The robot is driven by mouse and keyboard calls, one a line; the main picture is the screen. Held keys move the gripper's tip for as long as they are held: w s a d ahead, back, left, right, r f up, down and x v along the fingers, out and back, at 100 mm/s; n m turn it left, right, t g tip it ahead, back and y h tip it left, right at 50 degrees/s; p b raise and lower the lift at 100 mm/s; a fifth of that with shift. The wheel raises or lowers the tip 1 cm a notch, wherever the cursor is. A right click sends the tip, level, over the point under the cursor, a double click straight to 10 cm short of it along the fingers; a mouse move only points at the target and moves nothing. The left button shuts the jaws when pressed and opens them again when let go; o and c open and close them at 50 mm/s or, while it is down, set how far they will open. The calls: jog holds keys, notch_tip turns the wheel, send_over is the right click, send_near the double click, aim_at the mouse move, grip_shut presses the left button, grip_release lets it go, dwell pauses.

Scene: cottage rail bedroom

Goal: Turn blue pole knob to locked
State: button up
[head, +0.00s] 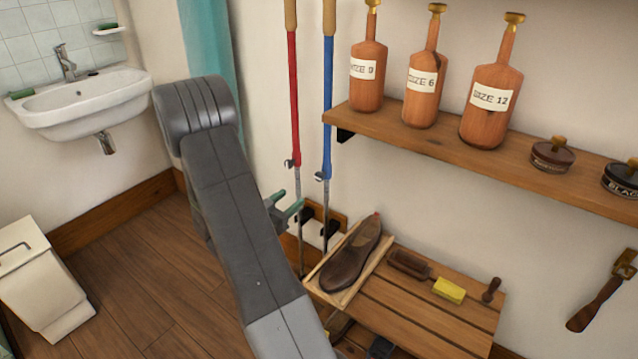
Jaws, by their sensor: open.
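The blue pole (328,95) stands upright near the wall, with a thin metal lower shaft. Its small metal knob (321,176) sits at the bottom end of the blue section; its lock setting is too small to read. A red pole (292,90) stands just left of it, with a similar knob (290,163). My gripper (289,205) is partly hidden behind my own arm. Its green fingers are open and appear empty, lower in the picture than both knobs and left of the blue pole's shaft. They do not appear to touch the blue pole's knob.
A wall shelf (400,135) with wooden bottle-like forms and tins juts out right of the poles. A sink and white bin stand left. Floor there is clear.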

aim_at(318, 177)
jog(key=b+x, duration=0.1)
jog(key=x, duration=1.1)
jog(key=shift+w+b, duration=0.1)
jog(key=shift+b, duration=0.2)
jog(key=c, duration=1)
